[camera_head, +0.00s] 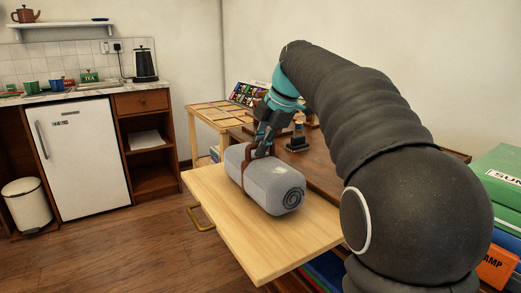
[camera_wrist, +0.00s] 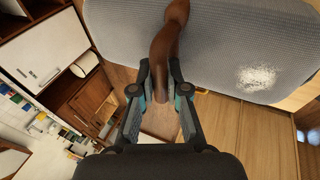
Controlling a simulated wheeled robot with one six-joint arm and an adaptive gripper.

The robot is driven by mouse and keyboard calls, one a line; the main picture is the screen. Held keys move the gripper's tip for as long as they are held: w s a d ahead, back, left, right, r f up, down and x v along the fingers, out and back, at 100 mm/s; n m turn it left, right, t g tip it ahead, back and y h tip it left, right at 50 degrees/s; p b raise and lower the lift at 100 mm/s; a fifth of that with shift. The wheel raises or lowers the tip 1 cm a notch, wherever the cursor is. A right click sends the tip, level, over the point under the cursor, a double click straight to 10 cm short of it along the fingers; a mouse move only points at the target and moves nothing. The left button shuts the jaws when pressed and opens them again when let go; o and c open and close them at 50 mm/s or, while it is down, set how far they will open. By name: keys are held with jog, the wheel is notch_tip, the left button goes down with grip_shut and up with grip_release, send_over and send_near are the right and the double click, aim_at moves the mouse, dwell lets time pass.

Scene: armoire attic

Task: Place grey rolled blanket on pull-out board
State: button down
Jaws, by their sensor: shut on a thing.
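The grey rolled blanket (camera_head: 272,182) lies sideways over the pale wooden pull-out board (camera_head: 232,222), its spiral end facing the lower right. I cannot tell whether it rests on the board or hangs just above it. A brown strap (camera_head: 247,168) goes around the roll. My gripper (camera_head: 262,150) is at the strap, above the roll's upper side. In the wrist view, my gripper (camera_wrist: 161,78) has its two fingers on either side of the brown strap (camera_wrist: 166,45), shut on it. The grey blanket (camera_wrist: 225,45) fills the top there, with a whitish patch.
A darker wooden desk top (camera_head: 315,172) adjoins the board, with a small dark object (camera_head: 298,140) on it. Green boxes (camera_head: 503,180) and an orange box (camera_head: 497,265) stand at the right. A white fridge (camera_head: 82,155) and bin (camera_head: 28,203) stand left, across open floor.

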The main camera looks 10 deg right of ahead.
jog(key=shift+f, duration=0.35)
jog(key=c, duration=1.2)
grip_release()
jog(key=shift+f, duration=0.15)
jog(key=p+v, duration=0.2)
jog(key=v, duration=1)
